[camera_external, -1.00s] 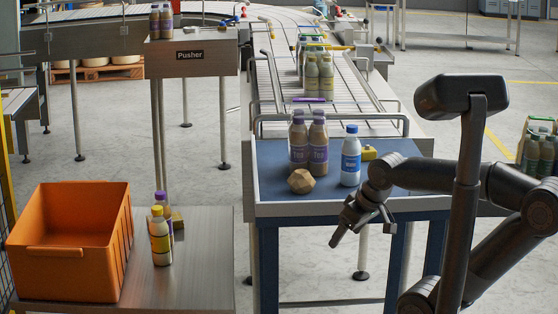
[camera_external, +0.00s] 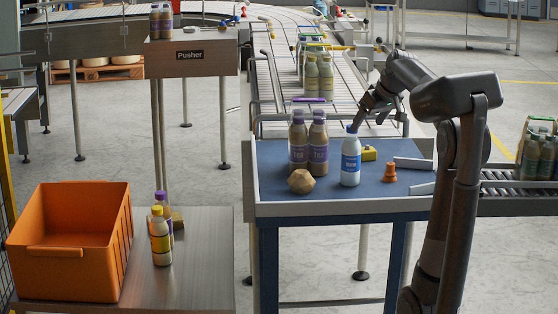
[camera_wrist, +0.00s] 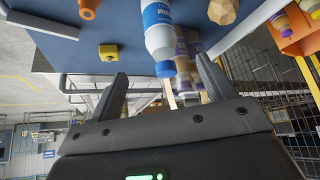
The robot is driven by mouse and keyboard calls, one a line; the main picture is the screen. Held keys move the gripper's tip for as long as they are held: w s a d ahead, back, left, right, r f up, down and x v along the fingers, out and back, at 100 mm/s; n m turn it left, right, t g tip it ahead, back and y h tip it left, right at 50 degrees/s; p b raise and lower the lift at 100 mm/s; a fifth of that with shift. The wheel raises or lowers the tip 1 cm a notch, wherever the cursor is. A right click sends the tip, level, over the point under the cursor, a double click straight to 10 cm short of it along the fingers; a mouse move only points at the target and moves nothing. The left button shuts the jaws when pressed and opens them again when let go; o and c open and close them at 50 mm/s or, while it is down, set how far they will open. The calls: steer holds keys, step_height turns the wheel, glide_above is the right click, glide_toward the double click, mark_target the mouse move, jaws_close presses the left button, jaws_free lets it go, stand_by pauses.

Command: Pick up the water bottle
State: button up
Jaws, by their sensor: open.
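The water bottle (camera_external: 350,163), white with a blue label and blue cap, stands upright on the blue table (camera_external: 330,186). In the wrist view the bottle (camera_wrist: 159,28) hangs into the picture from the top, its cap end toward my gripper (camera_wrist: 160,86). The two fingers are spread apart and empty. In the external view my gripper (camera_external: 362,116) is above and just behind the bottle's cap, pointing down. Whether a finger touches the cap cannot be told.
Purple-capped tea bottles (camera_external: 308,147) stand close left of the water bottle. A tan faceted ball (camera_external: 301,181), a yellow block (camera_external: 369,153) and an orange cone-like piece (camera_external: 389,173) lie nearby. An orange crate (camera_external: 65,262) stands on the lower left table.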

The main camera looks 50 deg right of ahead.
mark_target(358, 139)
steer(key=x, duration=0.5)
steer(key=shift+w+d+f, duration=0.1)
steer(key=shift+d, duration=0.1)
steer(key=shift+a+x, duration=0.15)
steer(key=shift+x, duration=1.2)
steer(key=shift+a+x, duration=0.1)
steer(key=shift+x, duration=1.25)
steer(key=c, duration=1.2)
